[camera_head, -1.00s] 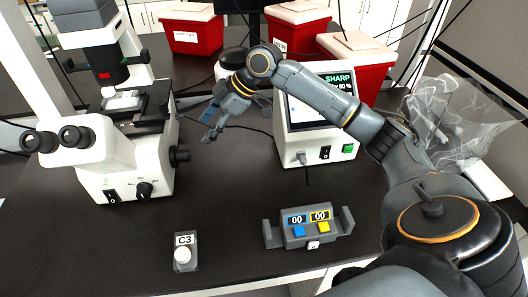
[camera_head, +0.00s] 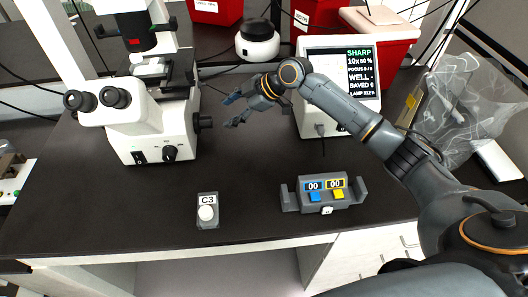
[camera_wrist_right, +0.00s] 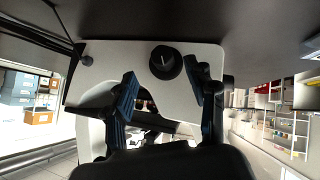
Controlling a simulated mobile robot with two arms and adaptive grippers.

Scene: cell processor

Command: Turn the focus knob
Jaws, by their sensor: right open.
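The white microscope (camera_head: 150,118) stands at the left of the dark bench. The black focus knob (camera_head: 203,121) sticks out from its right side. My right gripper (camera_head: 231,111) is open and empty, just right of the knob, its fingers pointing left at it with a gap between. In the right wrist view, the knob (camera_wrist_right: 165,62) sits on the white side panel (camera_wrist_right: 135,65), ahead of my open fingers (camera_wrist_right: 163,88) and nearer the right one. The screen (camera_head: 345,75) shows SHARP at its top. My left gripper is not in view.
A C3 block with a white cap (camera_head: 207,212) and a grey counter with blue and yellow buttons (camera_head: 326,195) stand near the bench's front edge. A dial (camera_head: 169,152) is on the microscope's front. Red bins (camera_head: 385,45) stand behind. A clear bag (camera_head: 465,100) lies right.

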